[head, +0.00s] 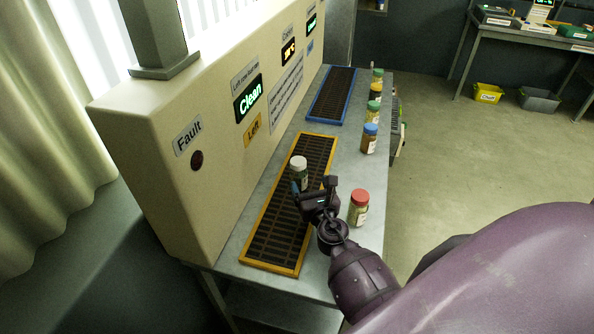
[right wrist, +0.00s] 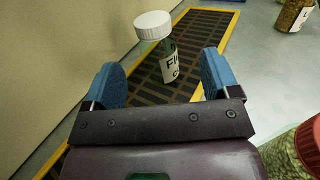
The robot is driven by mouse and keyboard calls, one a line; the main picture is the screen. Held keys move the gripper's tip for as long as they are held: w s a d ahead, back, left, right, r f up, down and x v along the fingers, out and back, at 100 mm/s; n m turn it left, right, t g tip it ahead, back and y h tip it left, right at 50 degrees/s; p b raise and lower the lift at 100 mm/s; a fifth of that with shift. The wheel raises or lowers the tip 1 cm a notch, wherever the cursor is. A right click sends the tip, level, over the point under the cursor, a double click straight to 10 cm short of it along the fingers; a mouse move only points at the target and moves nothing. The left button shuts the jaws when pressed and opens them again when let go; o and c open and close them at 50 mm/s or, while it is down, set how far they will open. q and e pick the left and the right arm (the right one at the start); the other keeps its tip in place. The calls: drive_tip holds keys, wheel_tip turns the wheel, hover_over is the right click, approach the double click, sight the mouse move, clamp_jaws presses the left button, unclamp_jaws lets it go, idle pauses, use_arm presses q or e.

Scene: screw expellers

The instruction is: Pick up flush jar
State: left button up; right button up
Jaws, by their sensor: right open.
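The flush jar (head: 299,174) has a white lid and stands on the dark slatted grate (head: 268,238) framed in yellow. In the right wrist view the jar (right wrist: 166,66) has a white label with partly readable lettering, and its lower part sits between and beyond the two blue fingertips. My right gripper (head: 314,192) is open, just in front of the jar on its near right side; its fingers (right wrist: 158,80) are apart with nothing clasped. Whether a finger touches the jar cannot be told. My left gripper is not in view.
A red-lidded jar (head: 359,207) stands on the bench close right of my right gripper. Several more jars, including a blue-lidded one (head: 370,138), line the right edge. A blue-framed grate (head: 332,95) lies farther back. The cream panel (head: 222,140) walls the left side.

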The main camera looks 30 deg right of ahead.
sight(300, 169)
drive_tip(key=x, duration=0.3)
drive_tip(key=shift+w+d, duration=0.1)
drive_tip(key=shift+w, duration=0.25)
drive_tip(key=x, duration=0.4)
drive_tip(key=shift+w+a+r, duration=0.1)
drive_tip(key=shift+w+a, duration=0.1)
drive_tip(key=shift+a, duration=0.2)
drive_tip(key=shift+w+d, duration=0.25)
drive_tip(key=shift+w, duration=0.3)
drive_tip(key=c, duration=1.2)
drive_tip(key=shift+r, duration=0.15)
